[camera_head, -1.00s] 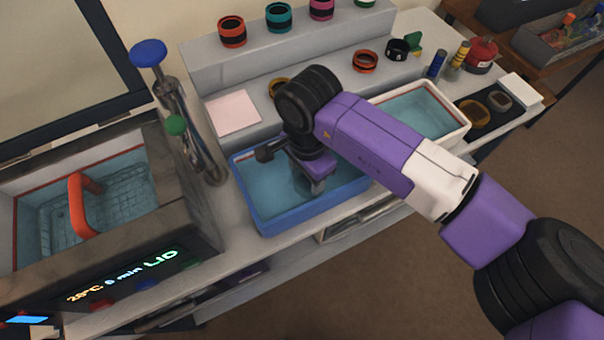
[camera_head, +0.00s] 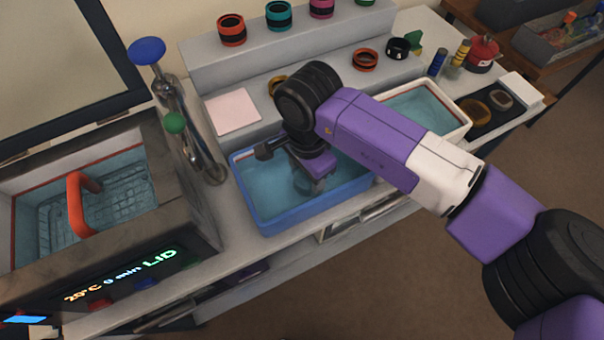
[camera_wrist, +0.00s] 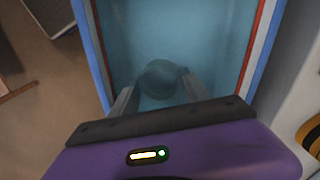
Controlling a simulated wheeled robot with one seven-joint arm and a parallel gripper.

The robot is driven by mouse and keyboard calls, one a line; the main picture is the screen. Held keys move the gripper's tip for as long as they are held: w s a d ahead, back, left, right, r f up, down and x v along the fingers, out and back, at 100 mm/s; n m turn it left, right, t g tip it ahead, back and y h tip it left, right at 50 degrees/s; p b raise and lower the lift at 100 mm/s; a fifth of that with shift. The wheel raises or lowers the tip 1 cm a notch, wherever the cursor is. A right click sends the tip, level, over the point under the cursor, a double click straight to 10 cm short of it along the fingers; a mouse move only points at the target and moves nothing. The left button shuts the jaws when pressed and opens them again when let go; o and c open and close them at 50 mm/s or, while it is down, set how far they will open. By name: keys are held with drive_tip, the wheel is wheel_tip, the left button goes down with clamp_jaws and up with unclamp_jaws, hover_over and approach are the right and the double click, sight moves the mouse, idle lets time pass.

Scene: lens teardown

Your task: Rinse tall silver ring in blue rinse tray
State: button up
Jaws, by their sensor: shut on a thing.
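The blue rinse tray (camera_head: 262,224) stands on the bench in the middle of the head view, filled with clear blue liquid. My gripper (camera_head: 308,185) points down into it, its fingers in the liquid. In the wrist view my gripper (camera_wrist: 160,92) has its two fingers on either side of a round ring (camera_wrist: 160,76), shut on it. The ring looks dull teal-grey through the liquid, so its silver colour and height are hard to tell. In the head view the ring is mostly hidden by my gripper and the liquid.
A white tray (camera_head: 462,128) of liquid stands to the right of the blue one. A basin with a red-handled basket (camera_head: 78,205) is at left, beside a tap (camera_head: 185,125). Colored rings (camera_head: 232,30) sit on the grey shelf behind. A pink pad (camera_head: 232,111) lies behind the blue tray.

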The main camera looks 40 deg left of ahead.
idle(0.4)
drive_tip(key=shift+r, duration=0.5)
drive_tip(key=shift+f, duration=0.15)
drive_tip(key=shift+f+b, duration=0.3)
drive_tip(key=shift+f, duration=0.15)
drive_tip(key=shift+r, duration=0.1)
wheel_tip(320, 180, up, 11)
drive_tip(key=p, duration=0.5)
drive_tip(key=shift+p, duration=0.35)
idle(0.5)
